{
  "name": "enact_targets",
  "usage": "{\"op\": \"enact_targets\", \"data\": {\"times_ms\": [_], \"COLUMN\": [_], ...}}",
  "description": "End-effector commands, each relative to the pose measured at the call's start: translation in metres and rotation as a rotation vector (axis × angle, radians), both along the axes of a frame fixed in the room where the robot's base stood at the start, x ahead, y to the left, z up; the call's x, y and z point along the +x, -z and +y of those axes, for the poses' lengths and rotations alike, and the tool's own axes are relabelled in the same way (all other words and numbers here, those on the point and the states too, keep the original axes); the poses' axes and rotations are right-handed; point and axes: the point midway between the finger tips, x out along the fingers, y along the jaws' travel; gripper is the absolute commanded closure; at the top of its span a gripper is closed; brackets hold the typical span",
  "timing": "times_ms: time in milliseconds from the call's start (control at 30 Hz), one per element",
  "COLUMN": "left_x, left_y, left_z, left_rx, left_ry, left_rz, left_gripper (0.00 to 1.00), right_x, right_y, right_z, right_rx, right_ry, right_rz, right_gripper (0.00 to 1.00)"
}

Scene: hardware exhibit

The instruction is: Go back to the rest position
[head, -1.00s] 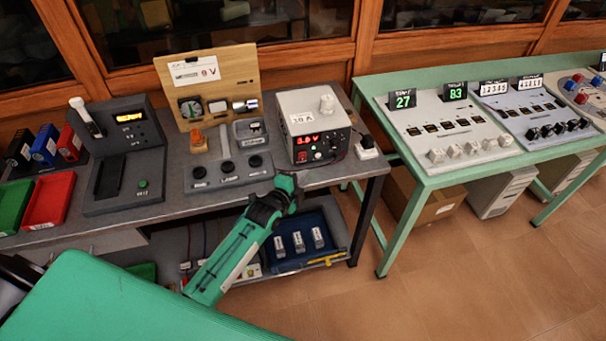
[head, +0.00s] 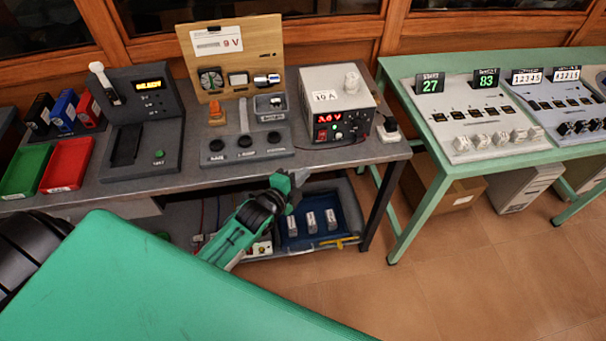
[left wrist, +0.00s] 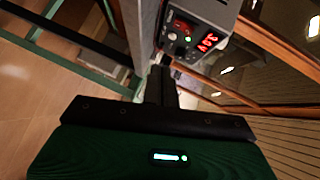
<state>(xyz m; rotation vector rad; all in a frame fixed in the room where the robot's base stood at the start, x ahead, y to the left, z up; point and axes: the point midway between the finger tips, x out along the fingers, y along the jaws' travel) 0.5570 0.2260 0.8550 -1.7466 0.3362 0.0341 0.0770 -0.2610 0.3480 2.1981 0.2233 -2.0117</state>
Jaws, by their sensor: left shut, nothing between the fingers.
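My left gripper (head: 296,180) is at the end of my green and black forearm, in front of the dark grey bench (head: 398,152) and near the height of its front edge. It is shut and empty. In the left wrist view its dark fingers (left wrist: 161,86) are together, with the power supply beyond them. My right gripper is in neither view.
The bench carries a power supply (head: 337,103) with a red display, a dark tester (head: 141,120) and red and green trays. A blue bin (head: 342,204) sits on the shelf below. A green table (head: 425,145) stands to the right. Brown floor is free in front.

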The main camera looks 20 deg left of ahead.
Motion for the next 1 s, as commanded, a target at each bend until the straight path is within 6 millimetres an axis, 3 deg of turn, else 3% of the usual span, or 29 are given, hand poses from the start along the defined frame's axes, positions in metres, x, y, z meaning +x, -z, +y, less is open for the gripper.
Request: {"op": "enact_targets", "data": {"times_ms": [300,367,433,567,667,800,867,1000], "left_x": [0.000,-0.001,-0.003,-0.019,-0.046,-0.100,-0.127,-0.205], "left_y": [0.001,0.008,0.029,0.101,0.173,0.267,0.303,0.380], "left_z": [0.000,0.001,0.003,0.011,0.019,0.028,0.030,0.035], "left_rx": [-0.001,-0.009,-0.034,-0.129,-0.227,-0.353,-0.404,-0.508], "left_ry": [-0.001,-0.006,-0.021,-0.085,-0.164,-0.295,-0.358,-0.518], "left_rz": [0.003,0.016,0.058,0.207,0.356,0.556,0.637,0.817], "left_gripper": [1.00,1.00,1.00,1.00,1.00,1.00,1.00,1.00], "right_x": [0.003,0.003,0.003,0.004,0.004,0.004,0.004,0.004], "right_y": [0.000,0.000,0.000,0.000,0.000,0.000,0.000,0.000], "right_z": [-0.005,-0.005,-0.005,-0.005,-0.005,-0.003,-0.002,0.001], "right_rx": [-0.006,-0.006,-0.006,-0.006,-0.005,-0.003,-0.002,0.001], "right_ry": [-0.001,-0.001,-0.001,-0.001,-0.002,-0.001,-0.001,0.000], "right_rz": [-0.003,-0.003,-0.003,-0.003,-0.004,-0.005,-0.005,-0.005], "right_gripper": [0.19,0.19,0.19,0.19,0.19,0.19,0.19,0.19]}}
